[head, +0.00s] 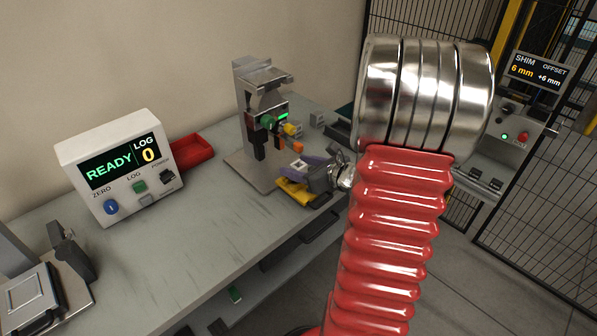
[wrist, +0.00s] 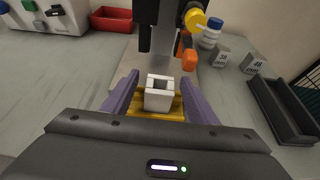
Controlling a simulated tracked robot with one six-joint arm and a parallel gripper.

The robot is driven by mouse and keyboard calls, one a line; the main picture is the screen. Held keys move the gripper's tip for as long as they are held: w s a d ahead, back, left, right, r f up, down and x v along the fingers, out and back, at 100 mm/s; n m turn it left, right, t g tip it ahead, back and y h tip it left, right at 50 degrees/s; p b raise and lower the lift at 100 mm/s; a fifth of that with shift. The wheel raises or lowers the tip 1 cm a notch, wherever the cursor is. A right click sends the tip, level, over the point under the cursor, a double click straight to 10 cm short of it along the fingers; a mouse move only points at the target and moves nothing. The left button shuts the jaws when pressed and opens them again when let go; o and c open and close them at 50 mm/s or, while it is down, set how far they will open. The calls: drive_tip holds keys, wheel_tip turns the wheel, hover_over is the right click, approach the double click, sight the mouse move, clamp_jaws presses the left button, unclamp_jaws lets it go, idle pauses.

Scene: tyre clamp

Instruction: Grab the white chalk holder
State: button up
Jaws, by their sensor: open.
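The white chalk holder (wrist: 160,93) is a small, square, open-topped block in the middle of the wrist view. It stands on a yellow base (wrist: 146,114). My gripper (wrist: 160,82) is open, with one purple finger to the left of the holder and one to the right. The holder lies between the fingers, and whether either finger touches it I cannot tell. In the head view my gripper (head: 308,164) is over the yellow base (head: 296,191) at the bench's edge, and the holder is mostly hidden there.
A metal stand (head: 250,120) with orange and green parts rises just behind the holder. A red tray (head: 190,151) and a display box reading READY (head: 122,165) are to the left. Marked grey blocks (wrist: 253,63) and a dark tray (wrist: 282,108) are to the right. The bench's front middle is clear.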

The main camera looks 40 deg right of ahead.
drive_tip(key=shift+c, duration=0.4)
drive_tip(key=c, duration=1.1)
